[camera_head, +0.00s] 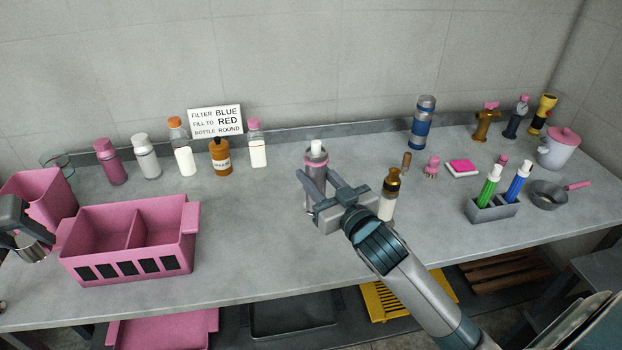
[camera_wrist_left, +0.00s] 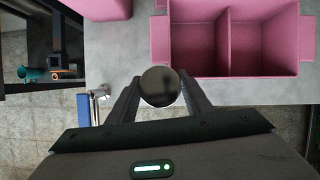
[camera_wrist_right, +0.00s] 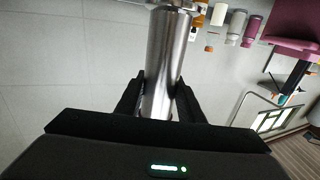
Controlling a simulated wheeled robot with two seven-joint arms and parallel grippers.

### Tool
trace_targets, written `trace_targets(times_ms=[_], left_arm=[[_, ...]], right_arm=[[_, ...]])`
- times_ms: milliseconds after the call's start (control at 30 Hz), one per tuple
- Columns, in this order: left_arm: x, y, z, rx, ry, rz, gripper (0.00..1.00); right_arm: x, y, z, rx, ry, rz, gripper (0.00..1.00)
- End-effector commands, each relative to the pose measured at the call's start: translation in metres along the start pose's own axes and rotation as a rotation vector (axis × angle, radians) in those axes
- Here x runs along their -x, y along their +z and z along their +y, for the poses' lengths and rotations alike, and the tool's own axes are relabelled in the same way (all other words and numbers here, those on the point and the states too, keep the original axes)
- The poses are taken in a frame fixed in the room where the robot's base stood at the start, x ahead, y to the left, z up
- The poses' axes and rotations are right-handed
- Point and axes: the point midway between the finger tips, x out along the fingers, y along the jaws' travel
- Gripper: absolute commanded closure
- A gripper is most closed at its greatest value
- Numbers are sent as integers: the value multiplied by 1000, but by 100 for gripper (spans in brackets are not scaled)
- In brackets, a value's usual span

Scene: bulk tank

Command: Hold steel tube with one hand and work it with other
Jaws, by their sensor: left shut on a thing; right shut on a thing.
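A steel tube (camera_head: 315,158) with a pink band and a pale top stands upright at mid counter. My right gripper (camera_head: 325,190) is shut on the steel tube from the front right. In the right wrist view the bare shiny tube (camera_wrist_right: 164,62) runs between the fingers. My left gripper (camera_head: 20,232) is at the left edge, well apart from the tube, shut on a round metal piece (camera_head: 35,247). In the left wrist view that piece (camera_wrist_left: 160,86) shows a dark round end between the fingertips. The rest of it is hidden there.
A pink two-part bin (camera_head: 125,270) and a pink container (camera_head: 48,200) are near my left gripper. A brown-topped bottle (camera_head: 387,207) stands close right of my right gripper. Several bottles and a sign (camera_head: 216,120) line the back. Counter between bin and tube is clear.

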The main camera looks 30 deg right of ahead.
Motion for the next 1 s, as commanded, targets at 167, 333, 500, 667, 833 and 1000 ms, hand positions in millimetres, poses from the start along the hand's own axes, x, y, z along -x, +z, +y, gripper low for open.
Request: trace_targets(times_ms=[167,333,500,667,833,1000], left_arm=[[0,0,0,0,0,0,76],[0,0,0,0,0,0,76],[0,0,0,0,0,0,76],[0,0,0,0,0,0,76],[0,-1,-1,-14,-6,0,76],[1,-6,-10,-101,-42,-1,76]], right_arm=[[0,-1,0,1,0,2,95],[0,-1,0,1,0,2,75],[0,-1,0,1,0,2,100],[0,-1,0,1,0,2,100],[0,0,-1,1,0,2,100],[2,1,-5,1,0,1,100]])
